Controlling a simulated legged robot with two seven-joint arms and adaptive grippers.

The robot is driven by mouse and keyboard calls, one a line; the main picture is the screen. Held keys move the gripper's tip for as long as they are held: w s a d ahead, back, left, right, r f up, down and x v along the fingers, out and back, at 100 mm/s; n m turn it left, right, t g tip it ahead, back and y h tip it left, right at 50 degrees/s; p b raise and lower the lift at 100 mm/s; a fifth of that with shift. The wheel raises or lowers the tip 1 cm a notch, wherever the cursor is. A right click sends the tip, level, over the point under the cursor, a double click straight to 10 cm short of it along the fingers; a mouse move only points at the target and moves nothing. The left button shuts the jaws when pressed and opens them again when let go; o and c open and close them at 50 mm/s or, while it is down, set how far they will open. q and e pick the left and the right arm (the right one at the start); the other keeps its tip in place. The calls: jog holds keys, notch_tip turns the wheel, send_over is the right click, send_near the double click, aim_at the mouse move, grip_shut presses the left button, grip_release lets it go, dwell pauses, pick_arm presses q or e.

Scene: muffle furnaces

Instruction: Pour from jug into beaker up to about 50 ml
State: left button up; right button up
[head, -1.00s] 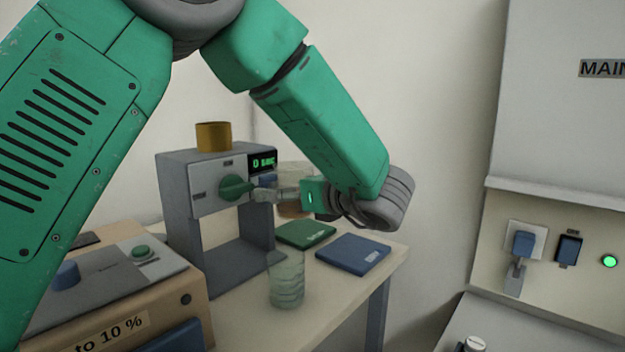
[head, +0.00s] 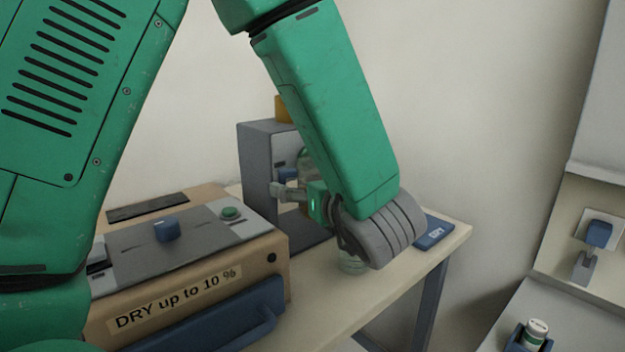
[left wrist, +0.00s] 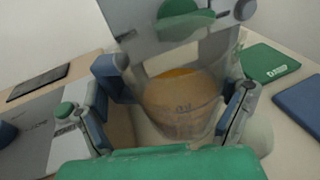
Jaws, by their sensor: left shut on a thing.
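My left gripper (head: 300,194) is shut on the clear jug (head: 306,160), which is mostly hidden behind the forearm in the head view. In the left wrist view the jug (left wrist: 180,108) sits between the two fingers and holds orange-brown liquid. Its exact tilt is hard to tell. The clear beaker (head: 350,265) stands on the table, its upper part hidden by my wrist. The gripper is above and to the left of the beaker in the picture. The beaker's contents cannot be made out. My right gripper is not in view.
A grey stand (head: 258,165) with a brown cup on top is behind the jug. A tan box labelled "DRY up to 10 %" (head: 190,295) stands at the left. A blue pad (head: 436,232) lies near the table's right edge. The front table strip is clear.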

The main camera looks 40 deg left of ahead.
pick_arm(q)
jog(key=shift+d+f+b, duration=0.15)
jog(key=shift+f+b, duration=0.2)
jog(key=shift+f, duration=0.7)
jog(key=shift+r+m+p, duration=0.3)
jog(key=shift+p, duration=0.65)
jog(key=shift+s+m+p, duration=0.1)
jog(key=shift+m+p, duration=0.2)
jog(key=shift+p, duration=0.45)
jog(key=shift+s+a+r+m+y, duration=0.25)
jog(key=shift+r+m+y, duration=0.2)
jog(key=shift+m, duration=0.35)
jog(key=shift+s+r+m+y, duration=0.15)
jog(key=shift+m+y, duration=0.1)
jog(key=shift+m, duration=0.55)
